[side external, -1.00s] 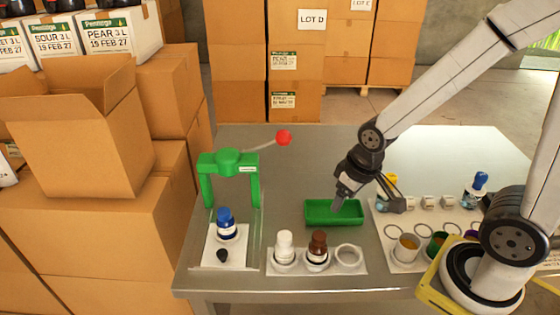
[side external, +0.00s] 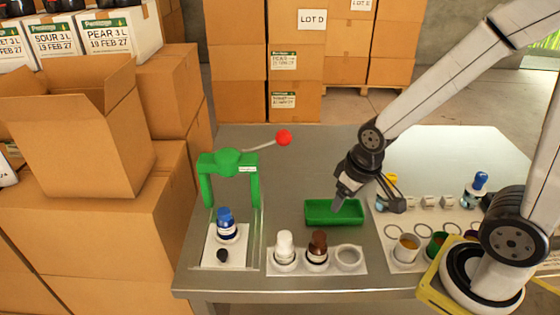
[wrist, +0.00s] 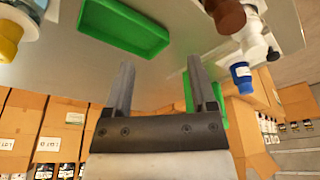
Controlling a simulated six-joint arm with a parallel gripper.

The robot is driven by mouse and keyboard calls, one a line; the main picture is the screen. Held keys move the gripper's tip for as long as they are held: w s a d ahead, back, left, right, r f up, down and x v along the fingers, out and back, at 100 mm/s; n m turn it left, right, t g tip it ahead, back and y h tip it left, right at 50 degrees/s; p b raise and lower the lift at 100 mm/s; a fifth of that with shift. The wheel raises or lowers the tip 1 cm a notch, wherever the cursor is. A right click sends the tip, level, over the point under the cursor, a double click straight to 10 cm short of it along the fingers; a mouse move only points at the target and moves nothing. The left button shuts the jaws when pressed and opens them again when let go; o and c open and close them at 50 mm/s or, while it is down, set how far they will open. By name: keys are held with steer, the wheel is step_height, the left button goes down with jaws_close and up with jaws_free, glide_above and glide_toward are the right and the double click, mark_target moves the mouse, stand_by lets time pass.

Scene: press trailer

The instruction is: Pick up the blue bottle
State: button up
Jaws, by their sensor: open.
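The blue bottle (side external: 226,224) has a blue cap and a white label. It stands upright on a white plate in front of the green press in the side view. It also shows in the wrist view (wrist: 241,78), right of the fingers.
The green press (side external: 229,165) has a lever with a red knob (side external: 284,138). A white bottle (side external: 284,247) and a brown bottle (side external: 318,247) stand in a holder beside an empty ring (side external: 348,257). The green tray (side external: 320,218) looks empty. Cups and dropper bottles (side external: 475,191) stand at right.

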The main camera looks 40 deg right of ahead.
steer(key=o, duration=0.4)
steer(key=shift+c, duration=0.2)
steer(key=n+g+y, duration=0.1)
steer(key=n+y, duration=0.3)
steer(key=n, duration=1)
glide_toward(225, 210)
steer(key=x, duration=0.5)
steer(key=shift+d+f, duration=0.1)
steer(key=shift+f, duration=0.05)
steer(key=shift+x, duration=1.25)
steer(key=shift+a+x, duration=0.1)
steer(key=shift+x, duration=1.2)
steer(key=shift+a+x, duration=0.15)
steer(key=shift+x, duration=1.2)
steer(key=shift+d, duration=0.1)
